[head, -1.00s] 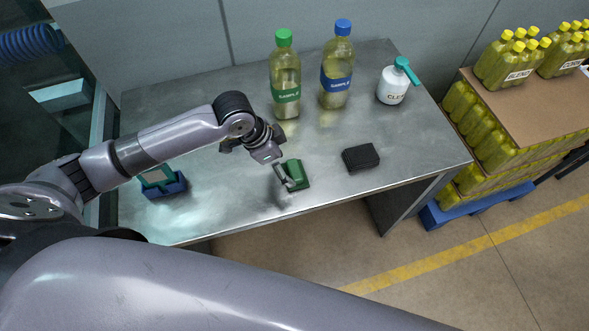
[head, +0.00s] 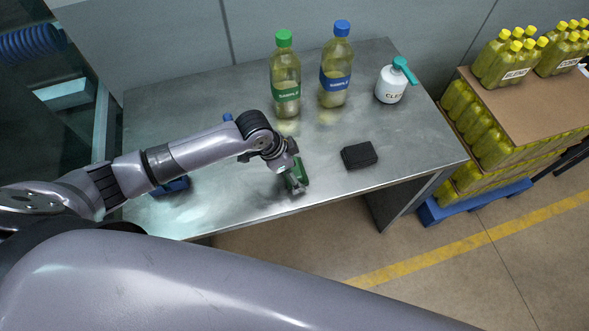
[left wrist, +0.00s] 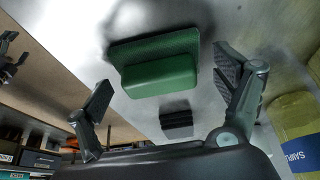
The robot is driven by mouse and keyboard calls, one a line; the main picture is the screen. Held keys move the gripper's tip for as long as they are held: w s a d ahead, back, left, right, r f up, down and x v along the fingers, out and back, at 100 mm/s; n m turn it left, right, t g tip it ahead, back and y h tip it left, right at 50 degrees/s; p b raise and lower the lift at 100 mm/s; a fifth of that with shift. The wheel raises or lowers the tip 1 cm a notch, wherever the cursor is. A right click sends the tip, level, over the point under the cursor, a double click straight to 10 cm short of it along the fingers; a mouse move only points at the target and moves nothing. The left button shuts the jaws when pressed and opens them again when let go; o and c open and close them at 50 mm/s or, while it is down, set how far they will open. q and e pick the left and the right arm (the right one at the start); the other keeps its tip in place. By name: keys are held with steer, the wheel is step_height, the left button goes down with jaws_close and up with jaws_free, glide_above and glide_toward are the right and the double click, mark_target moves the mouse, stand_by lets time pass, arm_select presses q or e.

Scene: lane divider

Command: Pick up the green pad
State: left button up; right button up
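The green pad (head: 303,171) lies on the metal table near its front edge. In the head view my left gripper (head: 290,178) is right over it and hides part of it. In the left wrist view the green pad (left wrist: 160,72), a block on a wider base, shows between the two spread fingers of my left gripper (left wrist: 166,88). The fingers are open, with gaps between them and the pad in the picture.
A black pad (head: 359,155) lies to the right on the metal table (head: 225,205). A green-capped bottle (head: 285,78), a blue-capped bottle (head: 336,65) and a white spray bottle (head: 392,85) stand behind. A blue holder (head: 173,186) is partly hidden by my left arm.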

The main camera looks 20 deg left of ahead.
arm_select(q)
steer(key=c, duration=1)
steer(key=shift+r, duration=0.1)
